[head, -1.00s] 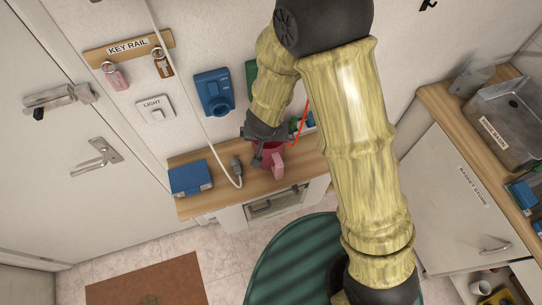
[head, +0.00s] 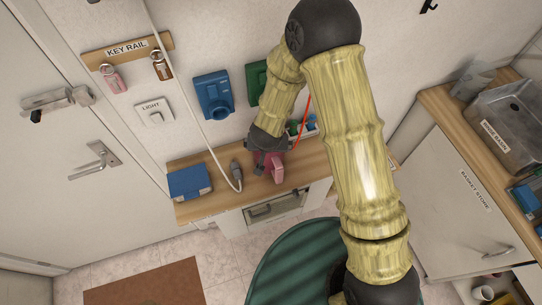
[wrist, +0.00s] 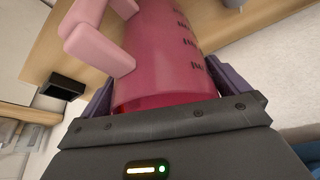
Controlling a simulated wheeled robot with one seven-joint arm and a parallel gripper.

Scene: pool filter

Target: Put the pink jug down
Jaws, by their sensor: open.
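The pink jug (head: 271,168) stands on the wooden counter (head: 222,184) below the wall boxes, partly hidden by my gripper in the head view. My gripper (head: 265,158) is open, with its fingers on either side of the jug. In the wrist view the jug (wrist: 160,50) fills the middle, with dark marks on its side and a pale pink handle (wrist: 100,38) to the left. The purple fingers of my gripper (wrist: 160,92) show at both sides of the jug. Whether they touch it I cannot tell.
A blue box (head: 190,181) and a grey plug on a white cord (head: 236,172) lie on the counter left of the jug. A white tray with small blue and green items (head: 303,127) stands behind it to the right. A red cord (head: 302,122) hangs nearby.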

